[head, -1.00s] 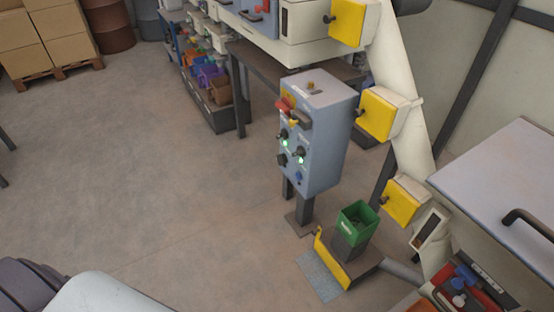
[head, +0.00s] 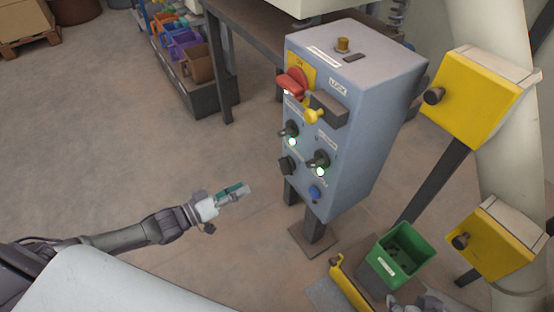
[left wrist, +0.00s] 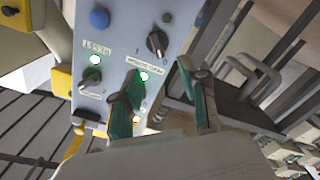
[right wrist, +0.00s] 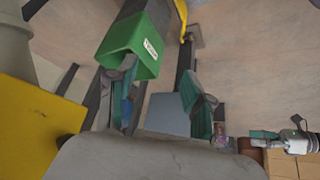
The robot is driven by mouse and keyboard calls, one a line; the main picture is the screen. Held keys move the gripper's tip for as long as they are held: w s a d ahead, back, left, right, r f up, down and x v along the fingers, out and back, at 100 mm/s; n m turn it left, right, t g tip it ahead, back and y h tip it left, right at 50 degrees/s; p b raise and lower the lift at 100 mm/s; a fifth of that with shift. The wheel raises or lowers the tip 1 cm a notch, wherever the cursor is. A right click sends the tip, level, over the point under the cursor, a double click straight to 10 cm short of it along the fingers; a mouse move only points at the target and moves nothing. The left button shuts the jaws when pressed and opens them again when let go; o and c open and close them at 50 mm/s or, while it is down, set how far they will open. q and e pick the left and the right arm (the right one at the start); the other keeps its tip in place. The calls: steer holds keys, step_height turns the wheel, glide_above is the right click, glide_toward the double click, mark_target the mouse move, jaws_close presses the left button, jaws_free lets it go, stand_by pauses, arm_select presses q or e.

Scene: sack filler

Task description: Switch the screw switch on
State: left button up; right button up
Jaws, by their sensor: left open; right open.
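The blue-grey control box (head: 350,120) stands on a post right of centre in the head view. It carries several black knobs. The upper left knob (head: 288,128) and right knob (head: 320,160) each have a lit green lamp. The lower left knob (head: 286,165) has no lit lamp; it shows in the left wrist view (left wrist: 158,42) beside a dark lamp (left wrist: 167,17). I cannot read which label says screw. My left gripper (head: 240,190) is open and empty, left of the box and apart from it. My right gripper (right wrist: 160,95) is open and empty near the green bin.
A red handle (head: 293,84) and yellow piece (head: 315,116) protrude from the box's upper front. A blue button (head: 315,192) sits low on it. The green bin (head: 402,252) stands right of the post, with yellow boxes (head: 475,95) beyond. The floor on the left is open.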

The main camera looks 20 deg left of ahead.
mark_target(284, 166)
arm_select(q)
steer(key=shift+r+b+x, duration=0.2)
steer(key=shift+b+x, duration=0.5)
steer(key=shift+x, duration=2.75)
steer(key=shift+r+b+x, duration=0.2)
steer(key=shift+b+x, duration=0.45)
steer(key=shift+x, duration=2.85)
arm_select(e)
steer(key=w+a+r+t+y, duration=0.2)
steer(key=w+a+r+t, duration=0.1)
steer(key=w+r+t, duration=0.4)
steer(key=shift+w+a+r+t, duration=0.4)
steer(key=shift+w+r, duration=0.6)
steer(key=shift+w, duration=0.35)
arm_select(q)
steer(key=shift+s+d, duration=0.1)
jaws_close()
